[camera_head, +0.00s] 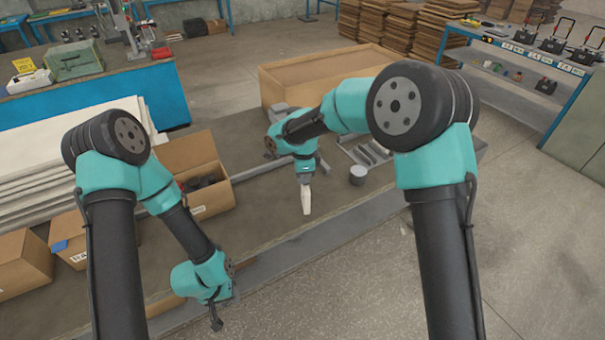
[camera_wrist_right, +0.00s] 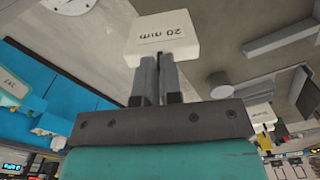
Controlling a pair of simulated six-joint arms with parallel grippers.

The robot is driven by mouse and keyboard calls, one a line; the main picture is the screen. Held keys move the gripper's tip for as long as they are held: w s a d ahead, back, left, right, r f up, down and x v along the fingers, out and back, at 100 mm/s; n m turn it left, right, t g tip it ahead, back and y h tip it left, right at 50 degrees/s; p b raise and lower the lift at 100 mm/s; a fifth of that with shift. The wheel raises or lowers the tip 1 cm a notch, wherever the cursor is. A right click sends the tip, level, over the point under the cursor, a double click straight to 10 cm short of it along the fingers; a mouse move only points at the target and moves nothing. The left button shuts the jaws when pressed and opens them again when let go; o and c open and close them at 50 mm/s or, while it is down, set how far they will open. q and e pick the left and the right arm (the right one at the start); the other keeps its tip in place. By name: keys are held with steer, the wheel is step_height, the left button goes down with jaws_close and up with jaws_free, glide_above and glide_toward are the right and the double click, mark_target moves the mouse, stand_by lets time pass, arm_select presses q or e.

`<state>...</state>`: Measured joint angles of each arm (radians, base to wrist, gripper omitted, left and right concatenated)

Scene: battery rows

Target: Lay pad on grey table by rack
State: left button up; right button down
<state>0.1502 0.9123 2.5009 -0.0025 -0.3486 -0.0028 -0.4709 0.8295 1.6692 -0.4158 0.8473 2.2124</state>
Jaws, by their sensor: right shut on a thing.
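My right gripper (camera_head: 305,183) is shut on a white pad (camera_head: 306,202), which points down over the grey table (camera_head: 262,222) and looks narrow in the head view. In the right wrist view the pad (camera_wrist_right: 162,38) is a white block marked "20 mm", held by its edge between the fingers (camera_wrist_right: 159,78). Whether it touches the table I cannot tell. A grey slotted rack (camera_head: 368,154) stands to the right of the gripper, partly behind my arm. My left gripper (camera_head: 215,322) hangs near the table's front edge; its jaws are too small to read.
A short grey cylinder (camera_head: 357,176) stands right of the pad. An open cardboard box (camera_head: 196,155) with dark items is at the left, and a large wooden crate (camera_head: 290,85) is behind. The table strip in front of the pad is clear.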

steer(key=w, duration=0.5)
steer(key=shift+f, duration=0.2)
steer(key=shift+w+f, duration=0.15)
steer(key=shift+f, duration=0.75)
steer(key=shift+w+f, duration=0.15)
steer(key=shift+f, duration=0.9)
steer(key=c, duration=1.3)
jaws_free()
step_height(320, 180, up, 12)
